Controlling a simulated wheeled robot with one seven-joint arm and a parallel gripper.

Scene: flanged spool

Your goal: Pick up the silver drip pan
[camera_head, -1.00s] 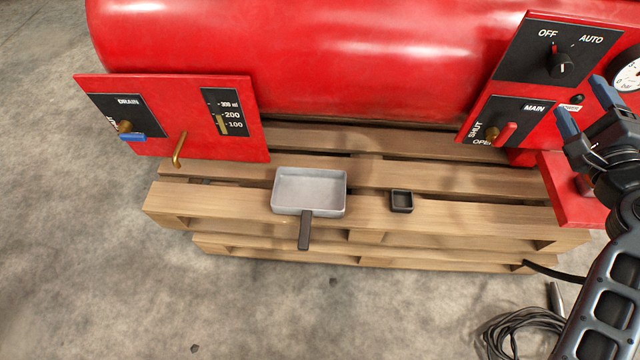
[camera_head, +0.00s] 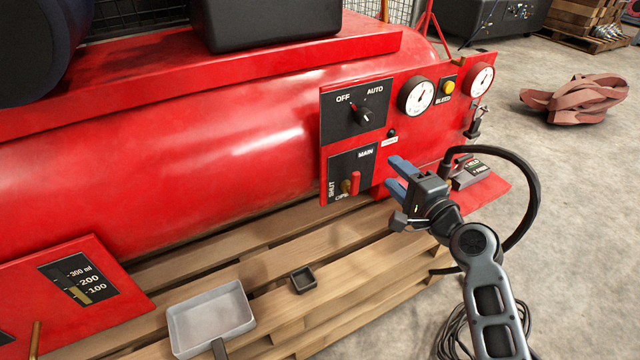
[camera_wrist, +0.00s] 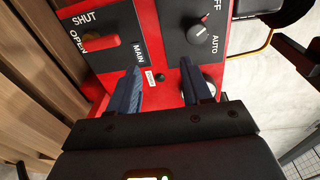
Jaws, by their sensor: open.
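The silver drip pan (camera_head: 211,318) is a shallow, light grey rectangular tray with a dark handle (camera_head: 219,349). It rests on the wooden pallet at the bottom of the head view, and its handle runs partly out of the frame. My gripper (camera_head: 397,176) is open and empty, with blue fingers pointing at the red panel with the MAIN valve. It is up and to the right of the pan, well apart from it. In the wrist view, the open fingers (camera_wrist: 161,92) face the MAIN and OFF/AUTO controls. The pan does not show there.
A small black square tray (camera_head: 303,279) sits on the pallet (camera_head: 355,262) right of the pan. The red tank (camera_head: 150,190) and its control panel (camera_head: 348,140) rise behind. A red gauge plate (camera_head: 75,290) stands left of the pan. A dark hose (camera_head: 520,190) loops behind my arm.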

